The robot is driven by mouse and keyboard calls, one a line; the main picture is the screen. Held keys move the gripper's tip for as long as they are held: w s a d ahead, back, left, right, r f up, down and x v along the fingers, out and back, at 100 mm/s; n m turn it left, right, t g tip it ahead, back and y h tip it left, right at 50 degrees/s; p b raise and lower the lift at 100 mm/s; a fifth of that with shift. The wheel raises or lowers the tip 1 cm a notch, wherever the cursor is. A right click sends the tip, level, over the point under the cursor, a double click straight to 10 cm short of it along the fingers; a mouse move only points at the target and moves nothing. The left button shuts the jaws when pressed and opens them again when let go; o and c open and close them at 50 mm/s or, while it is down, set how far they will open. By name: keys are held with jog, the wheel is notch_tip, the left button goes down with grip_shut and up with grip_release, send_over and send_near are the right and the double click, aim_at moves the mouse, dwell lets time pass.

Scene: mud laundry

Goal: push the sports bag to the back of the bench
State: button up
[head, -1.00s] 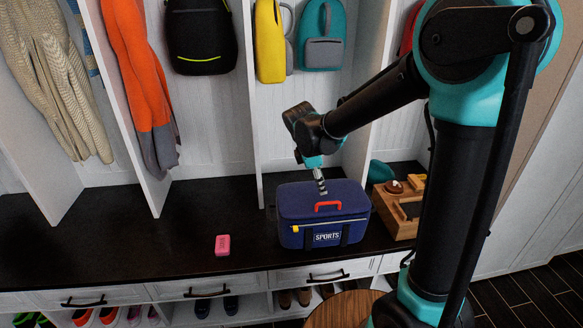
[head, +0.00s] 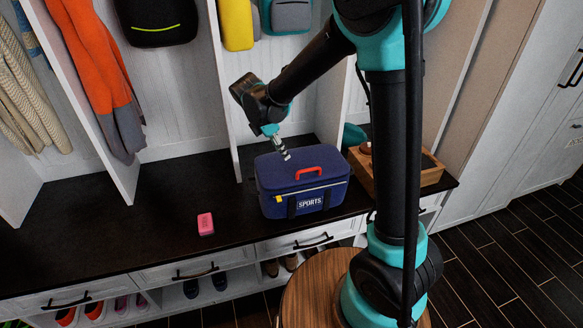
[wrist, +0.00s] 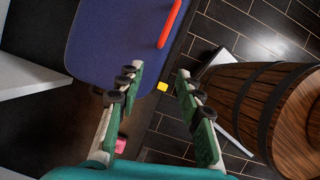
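The sports bag (head: 318,178) is a dark blue box-shaped bag with a red handle, a yellow tag and a "SPORTS" label. It stands upright on the dark bench top (head: 160,215), close to the front edge, with bare bench behind it. In the head view my gripper (head: 287,156) hangs at the bag's lid, left of the handle; whether it touches is unclear. In the wrist view the bag (wrist: 105,40) fills the upper left, and my gripper (wrist: 157,72) has its two fingers spread with nothing held between them.
A pink box (head: 205,224) lies on the bench left of the bag. A wooden tray (head: 432,178) with small items stands close on its right. White dividers (head: 100,130) rise behind. A round wooden barrel-like stool (head: 310,292) stands on the floor in front.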

aim_at(295, 180)
jog(key=x, duration=1.4)
jog(key=shift+d+f, duration=0.25)
jog(key=shift+f, duration=0.05)
jog(key=shift+c, duration=0.5)
grip_shut()
